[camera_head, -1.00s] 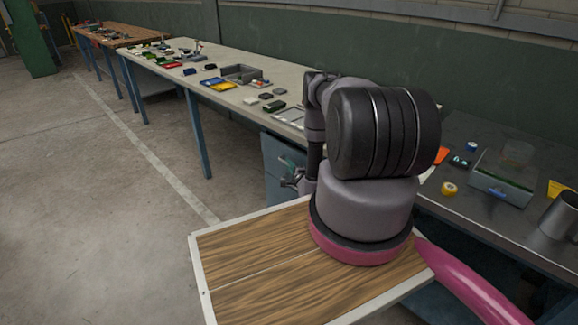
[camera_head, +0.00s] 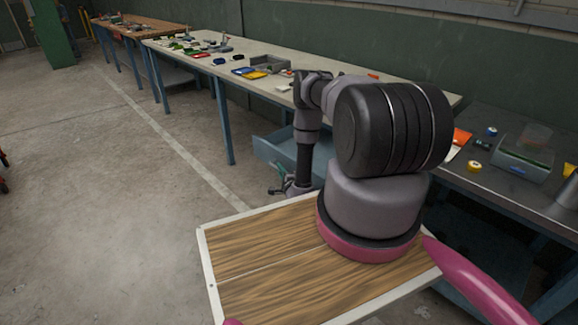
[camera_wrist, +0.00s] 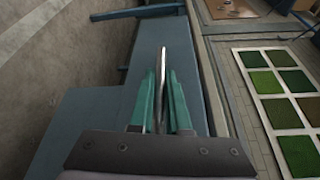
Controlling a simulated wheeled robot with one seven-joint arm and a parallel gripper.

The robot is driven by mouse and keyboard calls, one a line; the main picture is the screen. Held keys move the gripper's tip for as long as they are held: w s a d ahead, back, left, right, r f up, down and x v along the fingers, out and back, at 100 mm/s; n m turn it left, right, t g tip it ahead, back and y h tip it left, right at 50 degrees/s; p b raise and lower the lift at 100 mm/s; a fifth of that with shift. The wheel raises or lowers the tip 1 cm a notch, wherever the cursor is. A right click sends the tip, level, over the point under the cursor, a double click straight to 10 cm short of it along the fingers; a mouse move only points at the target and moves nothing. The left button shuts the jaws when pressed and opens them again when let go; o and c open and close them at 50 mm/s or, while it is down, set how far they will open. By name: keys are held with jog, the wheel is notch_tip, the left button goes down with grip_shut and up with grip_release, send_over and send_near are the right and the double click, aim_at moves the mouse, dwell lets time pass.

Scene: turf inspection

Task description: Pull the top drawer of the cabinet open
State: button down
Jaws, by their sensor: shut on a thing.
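The blue-grey cabinet's top drawer (camera_head: 272,148) stands out from under the pale workbench in the head view, with its open top showing. In the wrist view the blue-grey drawer front (camera_wrist: 160,38) carries a thin metal handle (camera_wrist: 163,60). My gripper (camera_wrist: 160,100) has green fingers shut on this handle, one on each side. In the head view my gripper (camera_head: 279,186) is small beside the end of my arm. My arm hides part of the drawer and most of the cabinet there.
The long workbench (camera_head: 215,62) holds small parts and trays. A dark bench (camera_head: 482,185) with a box and yellow tape stands at the right. The floor at the left is open.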

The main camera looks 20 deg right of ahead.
jog(key=shift+s+a, duration=0.25)
jog(key=shift+a, duration=0.35)
jog(key=shift+s+a, duration=0.25)
jog(key=shift+a, duration=0.35)
jog(key=c, duration=0.9)
grip_release()
jog(key=shift+s+a+r, duration=0.1)
jog(key=shift+s+r, duration=0.1)
jog(key=shift+s, duration=2.5)
jog(key=shift+s+a+r, duration=0.1)
jog(key=shift+s+r, duration=0.1)
jog(key=shift+s, duration=2.45)
